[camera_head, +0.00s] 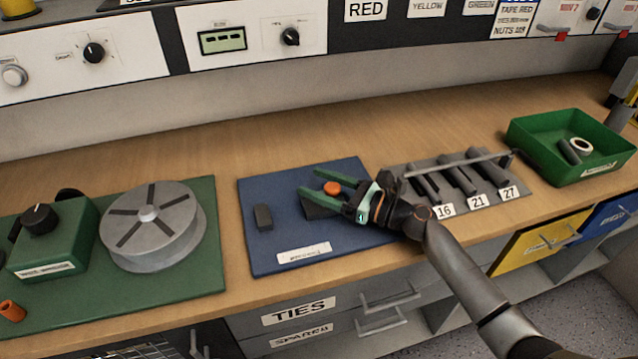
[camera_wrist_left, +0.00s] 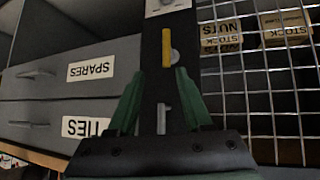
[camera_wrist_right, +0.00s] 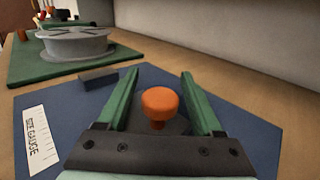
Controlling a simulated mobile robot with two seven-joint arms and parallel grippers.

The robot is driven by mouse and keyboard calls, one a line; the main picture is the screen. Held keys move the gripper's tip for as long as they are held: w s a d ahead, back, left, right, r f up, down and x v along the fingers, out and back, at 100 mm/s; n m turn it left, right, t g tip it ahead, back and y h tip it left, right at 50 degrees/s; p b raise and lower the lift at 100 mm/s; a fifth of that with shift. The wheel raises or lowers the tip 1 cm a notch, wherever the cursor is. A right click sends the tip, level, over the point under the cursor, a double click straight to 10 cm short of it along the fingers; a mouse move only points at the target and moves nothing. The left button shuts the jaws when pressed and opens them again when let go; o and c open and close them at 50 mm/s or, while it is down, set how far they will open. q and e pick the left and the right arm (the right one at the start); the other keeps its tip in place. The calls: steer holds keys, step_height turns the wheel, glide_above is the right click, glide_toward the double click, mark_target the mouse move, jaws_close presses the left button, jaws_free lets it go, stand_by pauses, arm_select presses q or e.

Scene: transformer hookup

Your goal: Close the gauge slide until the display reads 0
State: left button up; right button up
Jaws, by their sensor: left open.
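The size gauge is a blue board (camera_head: 290,233) with a dark fixed block (camera_head: 263,217) and a dark slide (camera_head: 316,208) topped by an orange knob (camera_head: 332,188). A clear gap lies between block and slide. My right gripper (camera_head: 308,188) is open, its green fingers on either side of the knob; in the right wrist view the knob (camera_wrist_right: 159,103) stands between them with space on both sides. A green display (camera_head: 222,39) on the back panel shows dashes, too small to read surely. My left gripper (camera_wrist_left: 155,100) is open and empty, facing the cabinet front.
A grey reel (camera_head: 152,226) on a green board stands left of the gauge. A rack of grey tools (camera_head: 455,178) marked 16, 21 and 27 is to the right, beneath my right wrist's side. A green tray (camera_head: 570,152) stands at far right. Drawers (camera_head: 320,318) lie below the bench edge.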

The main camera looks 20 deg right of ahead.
jaws_close()
stand_by(0.3)
stand_by(0.9)
